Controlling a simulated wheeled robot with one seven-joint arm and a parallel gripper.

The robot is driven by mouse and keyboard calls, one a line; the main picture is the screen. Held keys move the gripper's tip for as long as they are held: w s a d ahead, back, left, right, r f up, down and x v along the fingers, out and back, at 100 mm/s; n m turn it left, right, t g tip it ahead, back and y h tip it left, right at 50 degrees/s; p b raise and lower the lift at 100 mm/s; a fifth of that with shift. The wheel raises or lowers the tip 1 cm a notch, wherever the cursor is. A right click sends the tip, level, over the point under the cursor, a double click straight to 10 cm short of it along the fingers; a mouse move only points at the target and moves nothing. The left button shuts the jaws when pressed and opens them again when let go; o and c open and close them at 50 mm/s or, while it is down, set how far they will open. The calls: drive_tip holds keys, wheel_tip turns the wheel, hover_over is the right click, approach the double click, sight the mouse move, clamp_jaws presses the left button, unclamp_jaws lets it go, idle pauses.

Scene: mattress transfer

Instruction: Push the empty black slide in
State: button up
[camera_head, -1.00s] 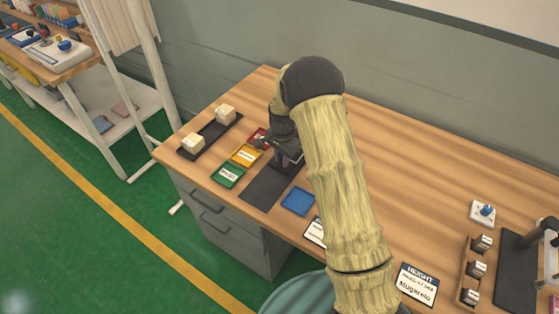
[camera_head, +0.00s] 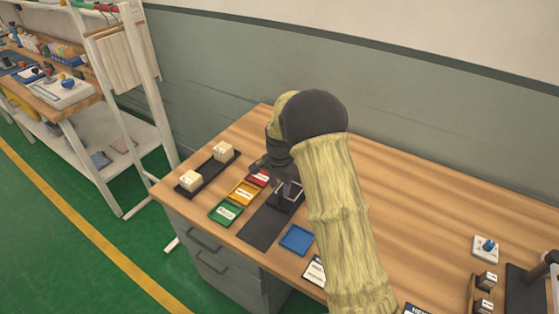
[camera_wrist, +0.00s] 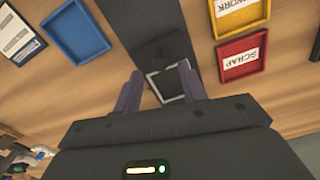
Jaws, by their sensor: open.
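The empty black slide (camera_head: 262,226) is a flat dark strip lying on the wooden desk between the coloured trays and the blue tray. In the wrist view the black slide (camera_wrist: 155,22) runs up and away beyond my fingers, with a grey-edged square frame on it. My gripper (camera_head: 285,190) is over the back part of the slide. In the wrist view my gripper (camera_wrist: 160,78) is open, its two fingers on either side of the square frame. I cannot tell whether they touch it. My arm hides part of the slide's back end.
Red (camera_head: 258,177), yellow (camera_head: 244,194) and green (camera_head: 225,212) trays lie left of the slide, the blue tray (camera_head: 296,240) right. Another black strip (camera_head: 205,174) holds two pale blocks. A switch box (camera_head: 486,249) stands at right. The desk behind my arm is clear.

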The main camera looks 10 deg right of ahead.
wheel_tip(320, 180, up, 12)
idle(0.3)
drive_tip(key=shift+s, duration=0.1)
drive_tip(key=c, duration=0.5)
drive_tip(key=shift+s+d+r, duration=0.1)
drive_tip(key=shift+s+d, duration=0.15)
drive_tip(key=c, duration=0.4)
drive_tip(key=s+d+n+t, duration=0.1)
drive_tip(key=s+d+n, duration=0.3)
drive_tip(key=s, duration=0.6)
drive_tip(key=shift+d+r, duration=0.15)
drive_tip(key=shift+d, duration=0.35)
drive_tip(key=s+d+f+n+t, duration=0.1)
drive_tip(key=s+n, duration=0.4)
drive_tip(key=s, duration=1)
drive_tip(key=shift+d+f+n+t, duration=0.35)
drive_tip(key=shift+d+f, duration=0.25)
drive_tip(key=shift+d, duration=0.45)
